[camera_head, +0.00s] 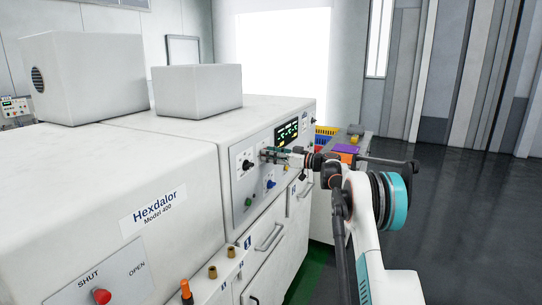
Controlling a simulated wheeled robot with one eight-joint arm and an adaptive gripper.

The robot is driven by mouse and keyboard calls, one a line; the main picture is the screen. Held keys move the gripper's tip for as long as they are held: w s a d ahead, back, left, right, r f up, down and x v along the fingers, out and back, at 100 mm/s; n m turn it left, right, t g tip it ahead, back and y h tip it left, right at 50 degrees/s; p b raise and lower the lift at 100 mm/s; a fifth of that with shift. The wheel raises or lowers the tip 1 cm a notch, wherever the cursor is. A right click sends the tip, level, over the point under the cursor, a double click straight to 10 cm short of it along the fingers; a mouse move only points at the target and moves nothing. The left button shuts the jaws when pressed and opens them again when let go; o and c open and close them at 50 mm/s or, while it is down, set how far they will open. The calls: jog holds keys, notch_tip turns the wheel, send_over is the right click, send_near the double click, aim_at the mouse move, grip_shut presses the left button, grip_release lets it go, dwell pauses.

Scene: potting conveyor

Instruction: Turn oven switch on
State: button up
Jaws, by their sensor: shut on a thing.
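The oven is a large white machine (165,165) labelled "Hexdalor Model 400", filling the left and centre of the head view. My gripper (267,154) is at the panel, just left of and below the display. Its fingers are shut on a small switch there, which is mostly hidden by the fingers. The switch's position cannot be told.
A red knob (102,296) sits on the SHUT/OPEN plate at the front left. Orange and brass fittings stand on a ledge below the panel. A table with yellow, blue, purple and orange items (346,149) lies behind my arm. Dark floor (460,210) is clear on the right.

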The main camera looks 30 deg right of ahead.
jog(key=shift+m+p, duration=0.75)
jog(key=shift+m, duration=7.95)
jog(key=o, duration=1.1)
jog(key=shift+c, duration=0.2)
jog(key=shift+d, duration=0.1)
jog(key=v, duration=1.2)
